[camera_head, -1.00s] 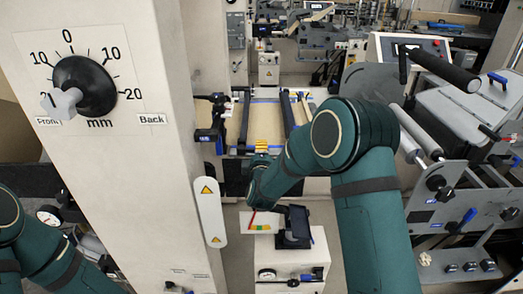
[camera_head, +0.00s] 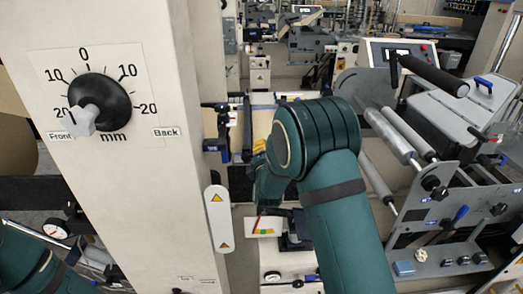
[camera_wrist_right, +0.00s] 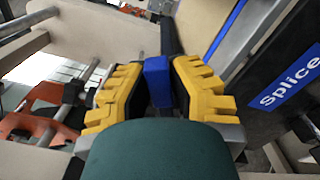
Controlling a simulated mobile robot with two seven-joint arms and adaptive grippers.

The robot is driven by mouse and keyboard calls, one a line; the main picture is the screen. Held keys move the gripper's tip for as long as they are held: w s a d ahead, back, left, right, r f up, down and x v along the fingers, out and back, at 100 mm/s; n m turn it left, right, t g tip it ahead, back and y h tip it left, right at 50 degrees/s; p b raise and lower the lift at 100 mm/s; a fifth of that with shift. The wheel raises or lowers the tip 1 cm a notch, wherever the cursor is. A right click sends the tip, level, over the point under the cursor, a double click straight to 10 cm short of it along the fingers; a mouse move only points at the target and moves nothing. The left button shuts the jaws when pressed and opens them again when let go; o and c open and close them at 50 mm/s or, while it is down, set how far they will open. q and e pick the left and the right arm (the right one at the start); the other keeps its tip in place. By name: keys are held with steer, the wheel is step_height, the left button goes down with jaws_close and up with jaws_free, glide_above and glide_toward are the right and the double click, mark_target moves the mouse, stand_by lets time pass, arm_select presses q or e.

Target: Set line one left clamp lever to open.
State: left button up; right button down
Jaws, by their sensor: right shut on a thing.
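In the right wrist view, my right gripper (camera_wrist_right: 158,92) has its yellow ribbed fingers closed on either side of a blue-tipped lever (camera_wrist_right: 158,72). A dark bar extends beyond the blue tip, toward the top of the view. I cannot tell from its label which clamp this lever belongs to. In the head view, my right arm reaches forward and hides most of its gripper; only a bit of yellow (camera_head: 259,146) shows. A black and blue clamp part (camera_head: 215,142) sits left of the arm, by the column. My left gripper is out of view; only its arm shows at lower left.
A blue "Splice" label (camera_wrist_right: 288,80) is on a dark plate right of the gripper. The column (camera_head: 160,215) with a mm dial (camera_head: 98,103) stands left of my right arm. Rollers (camera_head: 390,135) and a side plate (camera_head: 440,205) stand at right.

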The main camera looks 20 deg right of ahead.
steer(key=r+n+p, duration=0.1)
steer(key=a+r+n, duration=0.1)
steer(key=n, duration=0.1)
steer(key=shift+w+p, duration=0.2)
steer(key=shift+p, duration=0.2)
steer(key=n, duration=0.1)
steer(key=a+r+n+p, duration=0.1)
steer(key=shift+w+a+n, duration=0.1)
steer(key=shift+w+n, duration=0.05)
steer(key=shift+n, duration=0.25)
steer(key=shift+w+a+r+n+p, duration=0.15)
steer(key=shift+a+n+p, duration=0.4)
steer(key=shift+n, duration=0.65)
steer(key=shift+w+a+r+n, duration=0.2)
steer(key=shift+a+n, duration=0.3)
steer(key=shift+n, duration=0.6)
steer(key=c, duration=0.9)
jaws_free()
steer(key=shift+f, duration=0.1)
steer(key=shift+o, duration=0.2)
steer(key=shift+f, duration=0.1)
